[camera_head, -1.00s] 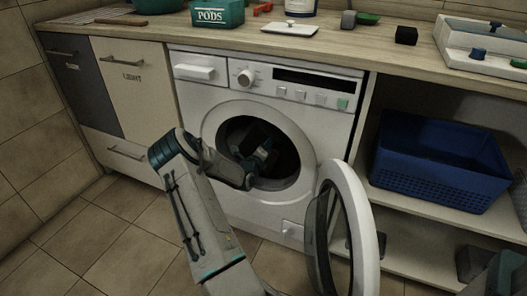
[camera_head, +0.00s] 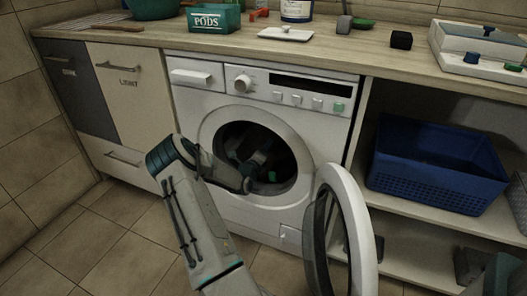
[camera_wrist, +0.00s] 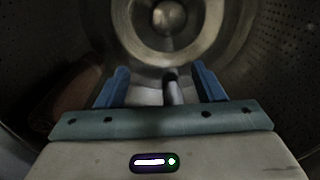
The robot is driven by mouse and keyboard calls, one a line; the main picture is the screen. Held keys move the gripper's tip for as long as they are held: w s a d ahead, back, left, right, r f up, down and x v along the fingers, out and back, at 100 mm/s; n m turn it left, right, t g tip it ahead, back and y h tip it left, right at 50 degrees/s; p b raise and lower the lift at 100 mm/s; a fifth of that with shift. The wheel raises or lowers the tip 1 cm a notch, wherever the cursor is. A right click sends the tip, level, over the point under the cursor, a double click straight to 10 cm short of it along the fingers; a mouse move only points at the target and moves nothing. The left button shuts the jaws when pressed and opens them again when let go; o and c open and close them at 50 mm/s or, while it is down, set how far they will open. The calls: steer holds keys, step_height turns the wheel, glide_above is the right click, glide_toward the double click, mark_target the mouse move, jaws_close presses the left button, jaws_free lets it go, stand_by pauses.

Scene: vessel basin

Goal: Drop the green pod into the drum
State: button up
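The front-loading washer (camera_head: 196,119) has its round door (camera_head: 362,225) swung open to the right. My arm reaches through the opening, and my gripper is inside the drum (camera_wrist: 255,50). In the wrist view the two blue fingers of my gripper (camera_wrist: 162,88) are apart, with no green pod seen between them. A pale shape shows between the fingers, too dim to name. In the head view a small green patch (camera_head: 272,176) shows in the dark drum; I cannot tell whether it is the pod or part of my gripper.
A dim reddish-brown shape (camera_wrist: 85,90) lies at the drum's left in the wrist view. The teal PODS box (camera_head: 213,20) stands on the counter (camera_head: 190,42). A blue basket (camera_head: 435,175) sits on the shelf at right. The drum wall and door rim surround my arm closely.

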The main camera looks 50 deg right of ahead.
steer(key=p+v, duration=0.4)
steer(key=v, duration=1)
steer(key=shift+d+r+p, duration=0.1)
steer(key=shift+d+p, duration=0.05)
steer(key=shift+p, duration=0.15)
